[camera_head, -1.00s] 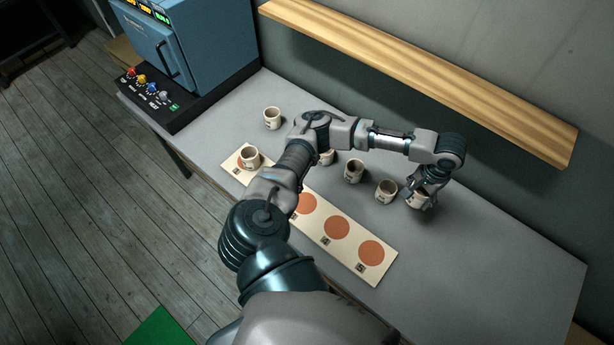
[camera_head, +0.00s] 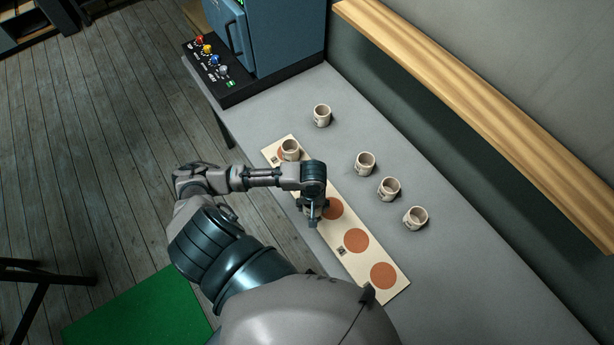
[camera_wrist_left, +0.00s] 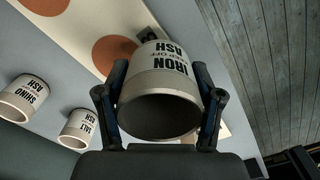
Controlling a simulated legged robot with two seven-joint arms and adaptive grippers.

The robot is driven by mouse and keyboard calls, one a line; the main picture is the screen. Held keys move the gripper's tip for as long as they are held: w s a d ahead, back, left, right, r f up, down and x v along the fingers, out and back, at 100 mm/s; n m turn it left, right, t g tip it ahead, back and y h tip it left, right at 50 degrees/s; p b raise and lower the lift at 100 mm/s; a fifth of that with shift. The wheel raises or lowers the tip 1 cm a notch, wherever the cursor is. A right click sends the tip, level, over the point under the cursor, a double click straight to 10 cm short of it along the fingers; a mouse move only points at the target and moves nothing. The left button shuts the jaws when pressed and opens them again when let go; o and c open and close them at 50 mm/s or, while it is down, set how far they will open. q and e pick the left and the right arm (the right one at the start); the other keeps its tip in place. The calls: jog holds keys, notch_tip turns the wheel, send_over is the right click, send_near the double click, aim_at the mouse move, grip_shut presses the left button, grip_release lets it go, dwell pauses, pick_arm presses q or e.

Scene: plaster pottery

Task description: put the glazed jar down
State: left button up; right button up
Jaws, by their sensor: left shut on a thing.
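My left gripper (camera_head: 313,212) is shut on a cream jar (camera_wrist_left: 160,85) marked "IRON ASH" in the left wrist view, one finger on each side (camera_wrist_left: 160,105). In the head view the gripper is over the cream board (camera_head: 303,182), beside an orange disc (camera_head: 332,208), and hides most of the held jar. Whether the jar touches the board or hangs above it, I cannot tell. Two further orange discs (camera_head: 356,240) (camera_head: 383,275) on the board are bare. Another jar (camera_head: 290,150) stands at the board's far end.
Three jars (camera_head: 366,164) (camera_head: 389,189) (camera_head: 415,217) stand in a row on the grey table (camera_head: 470,260), and one more (camera_head: 322,115) stands nearer the blue kiln (camera_head: 285,40). A wooden shelf (camera_head: 480,110) runs along the wall. The table's right part is clear.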

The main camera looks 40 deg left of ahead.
pick_arm(q)
jog(key=shift+s+a+f+n, duration=0.15)
jog(key=shift+s+a+n, duration=0.1)
jog(key=shift+s, duration=0.4)
jog(key=shift+s+a+f+n, duration=0.1)
jog(key=shift+s+a+n, duration=0.15)
jog(key=shift+s, duration=0.35)
jog(key=shift+w+a, duration=0.2)
jog(key=shift+a, duration=0.1)
jog(key=w+a, duration=0.2)
jog(key=w, duration=0.2)
jog(key=w+a+f, duration=0.1)
jog(key=w+a, duration=0.2)
jog(key=w, duration=0.1)
jog(key=w+a+p, duration=0.1)
jog(key=w+a, duration=0.2)
jog(key=w, duration=0.1)
jog(key=shift+w+a+f, duration=0.25)
jog(key=shift+f, duration=1.85)
jog(key=o, duration=1.3)
jog(key=shift+c, duration=0.2)
pick_arm(e)
jog(key=shift+w+d+r, duration=0.15)
jog(key=shift+r, duration=0.5)
